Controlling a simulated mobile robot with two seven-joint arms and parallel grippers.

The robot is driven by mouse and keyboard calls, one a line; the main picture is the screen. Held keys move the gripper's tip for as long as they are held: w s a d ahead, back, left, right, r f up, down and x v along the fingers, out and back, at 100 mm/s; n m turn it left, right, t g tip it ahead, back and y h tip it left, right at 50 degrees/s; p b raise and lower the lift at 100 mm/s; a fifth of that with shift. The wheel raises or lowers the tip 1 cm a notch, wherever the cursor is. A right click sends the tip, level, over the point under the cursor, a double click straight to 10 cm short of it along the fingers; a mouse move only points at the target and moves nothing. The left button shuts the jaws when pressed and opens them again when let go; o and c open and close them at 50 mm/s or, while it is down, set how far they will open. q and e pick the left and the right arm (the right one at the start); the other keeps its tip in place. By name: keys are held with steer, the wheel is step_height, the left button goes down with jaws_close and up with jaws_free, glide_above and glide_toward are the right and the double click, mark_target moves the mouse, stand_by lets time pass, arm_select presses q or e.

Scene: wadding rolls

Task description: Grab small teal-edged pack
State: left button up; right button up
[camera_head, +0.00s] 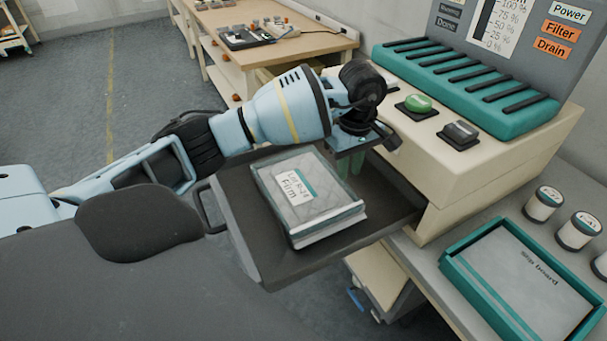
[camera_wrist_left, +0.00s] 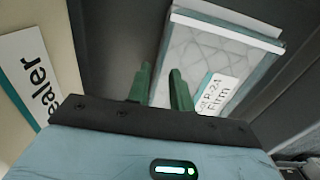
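The pack (camera_head: 312,203) is a quilted grey-white block with teal edges and a white label reading "Firm". It lies flat on a dark pulled-out drawer or tray (camera_head: 272,266). My left gripper (camera_head: 350,165) is over the tray, just beyond the pack's far right side in the head view. There the pack (camera_wrist_left: 212,48) lies ahead and to the right of the fingers. My right gripper is not in view.
A cream machine (camera_head: 470,165) with a teal ribbed top and buttons stands right of the tray. A wooden table (camera_head: 296,50) is behind. The floor at left is clear.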

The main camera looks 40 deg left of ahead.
mark_target(347, 186)
arm_select(q)
step_height(347, 186, down, 4)
steer(key=shift+s+f, duration=0.15)
steer(key=shift+f, duration=0.05)
jaws_close()
step_height(347, 186, up, 10)
stand_by(0.7)
